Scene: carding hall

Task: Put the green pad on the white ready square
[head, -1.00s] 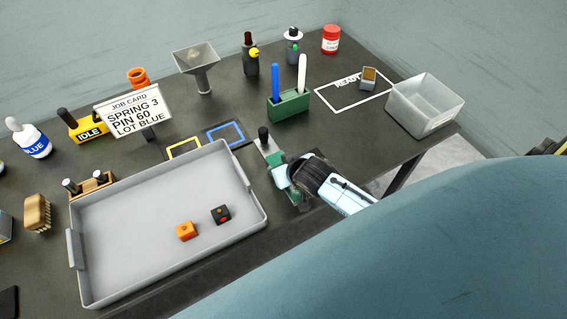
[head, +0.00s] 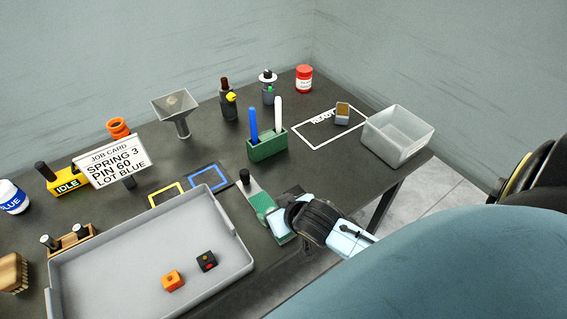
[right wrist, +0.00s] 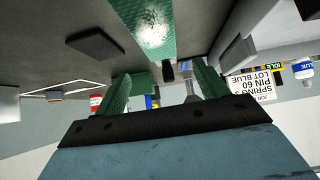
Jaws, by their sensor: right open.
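The green pad (head: 262,203) is a long flat piece on the dark table, right of the grey tray, with a pale shine and a black knob at its far end. It also shows at the top of the right wrist view (right wrist: 148,22). My right gripper (head: 281,208) is open over its near end. Its two green fingers (right wrist: 160,88) stand apart in the right wrist view. I cannot tell whether they touch the pad. The white ready square (head: 318,146) is an outline farther back on the right. My left gripper is not in view.
A small brown-topped block (head: 342,113) sits at the ready square's back right. The grey tray (head: 238,240) lies left.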

